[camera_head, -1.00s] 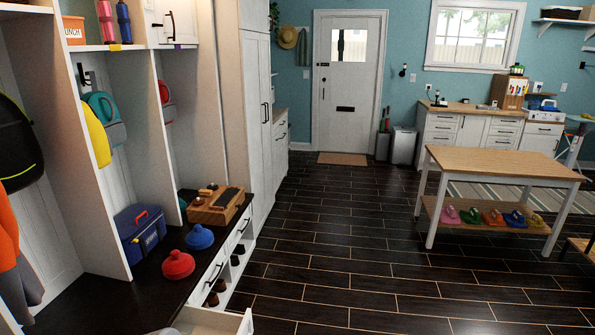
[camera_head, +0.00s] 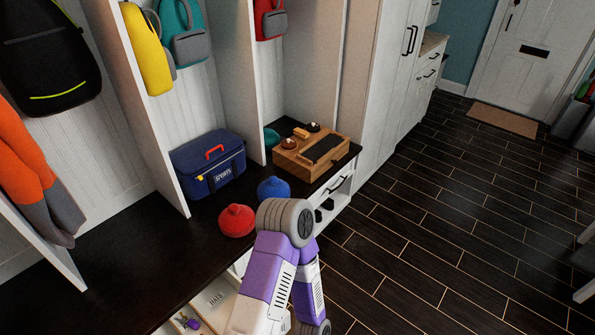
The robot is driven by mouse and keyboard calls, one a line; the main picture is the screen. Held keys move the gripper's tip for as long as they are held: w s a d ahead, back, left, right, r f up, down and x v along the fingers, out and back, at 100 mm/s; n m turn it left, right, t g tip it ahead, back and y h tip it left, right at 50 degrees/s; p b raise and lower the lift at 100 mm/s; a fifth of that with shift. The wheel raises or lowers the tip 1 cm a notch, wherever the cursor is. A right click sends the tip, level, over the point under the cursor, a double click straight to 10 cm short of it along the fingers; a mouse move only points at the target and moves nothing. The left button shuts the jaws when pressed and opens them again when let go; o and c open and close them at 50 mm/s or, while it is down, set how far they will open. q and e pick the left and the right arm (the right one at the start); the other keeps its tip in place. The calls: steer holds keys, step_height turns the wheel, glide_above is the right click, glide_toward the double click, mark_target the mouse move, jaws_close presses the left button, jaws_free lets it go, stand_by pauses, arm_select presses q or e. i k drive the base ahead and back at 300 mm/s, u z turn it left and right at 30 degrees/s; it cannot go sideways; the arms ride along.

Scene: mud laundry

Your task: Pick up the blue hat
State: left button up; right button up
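The blue hat (camera_head: 273,188) sits on the dark bench top, near its front edge. It is a small rounded knit shape with a knob on top. The red hat (camera_head: 237,221) sits just in front and to the left of it. A purple and white arm of mine rises from the bottom middle, its grey joint close to the hats in the picture. I cannot tell its distance from them. Neither of my grippers shows clearly, and no gripper is seen touching the blue hat.
A blue sports bag (camera_head: 208,164) stands behind the hats, and a wooden box (camera_head: 311,151) to their right. A teal item (camera_head: 271,138) is partly hidden behind a divider. An open drawer marked HATS (camera_head: 215,296) juts out below the bench. The dark floor (camera_head: 430,230) at right is clear.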

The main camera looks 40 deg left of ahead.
mark_target(273, 187)
steer(key=i, duration=2.95)
steer(key=u, duration=3.95)
steer(key=i, duration=1)
